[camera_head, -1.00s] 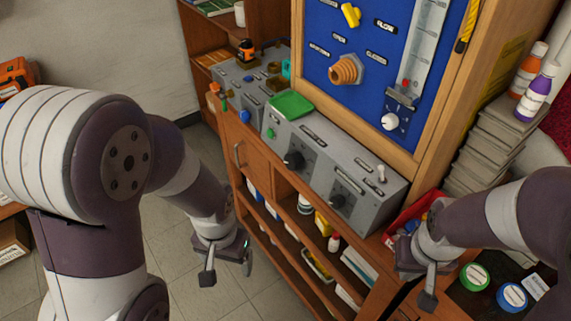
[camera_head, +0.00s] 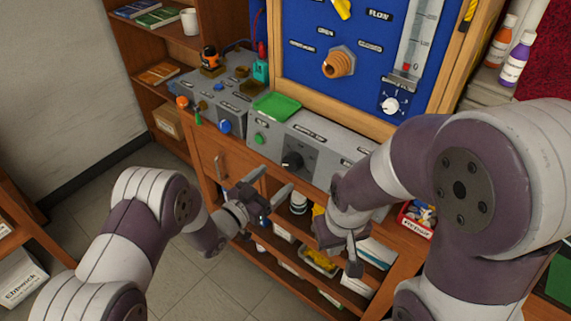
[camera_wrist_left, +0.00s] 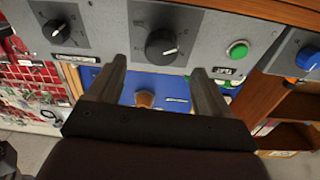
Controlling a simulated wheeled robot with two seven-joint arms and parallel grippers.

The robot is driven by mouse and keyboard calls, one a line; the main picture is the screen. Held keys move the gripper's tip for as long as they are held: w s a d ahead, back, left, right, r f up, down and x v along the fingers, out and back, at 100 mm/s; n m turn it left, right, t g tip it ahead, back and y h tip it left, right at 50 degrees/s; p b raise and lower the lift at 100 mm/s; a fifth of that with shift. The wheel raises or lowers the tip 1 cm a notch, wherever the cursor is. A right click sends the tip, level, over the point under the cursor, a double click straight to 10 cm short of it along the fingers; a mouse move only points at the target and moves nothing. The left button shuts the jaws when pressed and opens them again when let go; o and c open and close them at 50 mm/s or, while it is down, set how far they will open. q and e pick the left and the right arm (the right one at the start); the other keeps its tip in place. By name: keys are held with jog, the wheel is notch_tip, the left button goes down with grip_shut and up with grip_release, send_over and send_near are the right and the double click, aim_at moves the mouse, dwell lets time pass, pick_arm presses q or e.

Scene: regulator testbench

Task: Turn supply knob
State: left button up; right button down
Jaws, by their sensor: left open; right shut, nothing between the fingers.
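A black knob (camera_head: 292,160) sits on the front face of the long grey control box (camera_head: 313,140); it also shows in the left wrist view (camera_wrist_left: 163,46). A second black knob (camera_wrist_left: 55,30) on the same box shows in the left wrist view; in the head view it is hidden. I cannot read which label says supply. My left gripper (camera_head: 274,181) is open and empty just in front of and below the first knob, apart from it. In the left wrist view its fingers (camera_wrist_left: 158,68) point towards that knob. My right gripper (camera_head: 353,266) is shut and empty, lower and to the right, by the shelves.
A green button (camera_head: 259,139) is left of the first knob. A grey box with a blue knob (camera_head: 225,127) stands further left. A blue panel (camera_head: 300,62) with a white knob (camera_head: 390,105) rises behind. A red bin (camera_head: 418,226) is at the right. Floor is free at left.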

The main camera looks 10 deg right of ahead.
aim_at(289, 166)
pick_arm(q)
jog(key=x, duration=0.7)
jog(key=shift+w, duration=0.15)
jog(key=c, duration=1)
